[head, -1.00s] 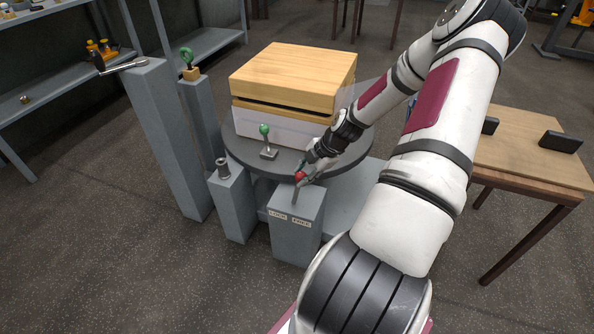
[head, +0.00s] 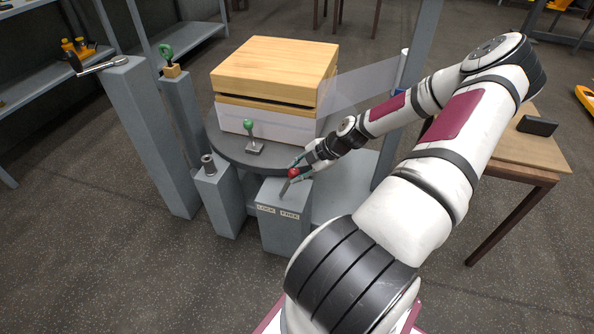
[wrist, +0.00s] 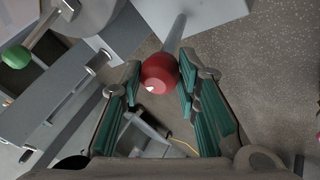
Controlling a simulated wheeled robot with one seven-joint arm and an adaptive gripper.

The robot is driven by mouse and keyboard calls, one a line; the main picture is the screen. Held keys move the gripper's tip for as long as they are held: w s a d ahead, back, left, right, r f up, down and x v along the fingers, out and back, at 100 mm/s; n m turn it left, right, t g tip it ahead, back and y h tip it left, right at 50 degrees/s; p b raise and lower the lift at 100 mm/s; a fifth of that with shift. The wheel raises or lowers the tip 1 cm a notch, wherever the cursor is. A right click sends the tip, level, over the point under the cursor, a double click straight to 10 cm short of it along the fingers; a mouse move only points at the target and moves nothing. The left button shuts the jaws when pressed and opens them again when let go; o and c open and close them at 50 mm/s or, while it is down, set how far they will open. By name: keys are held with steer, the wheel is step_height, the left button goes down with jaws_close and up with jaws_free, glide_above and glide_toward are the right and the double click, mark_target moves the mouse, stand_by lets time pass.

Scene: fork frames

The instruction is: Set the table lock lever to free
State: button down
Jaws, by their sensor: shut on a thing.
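The table lock lever has a red ball knob (head: 293,173) on a thin metal stem (head: 285,188). It rises from a grey pedestal (head: 283,233) whose front edge carries a LOCK label (head: 266,209) and a FREE label (head: 290,215). The stem leans right, toward the FREE side. My gripper (head: 298,170) is shut on the red knob from the right. In the wrist view the knob (wrist: 159,73) sits between the green-padded fingertips of my gripper (wrist: 160,78), with the stem running up from it. The slot at the stem's base is not clear.
A round turntable (head: 228,146) behind the pedestal bears a wooden-topped box (head: 275,70) and a green-knobbed lever (head: 249,128). A shorter post (head: 221,200) stands left of the pedestal. A wooden table (head: 535,150) is at right. Open floor lies in front at left.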

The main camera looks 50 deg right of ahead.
steer(key=shift+s+d+f, duration=0.1)
steer(key=c, duration=1.2)
jaws_free()
steer(key=v, duration=1.2)
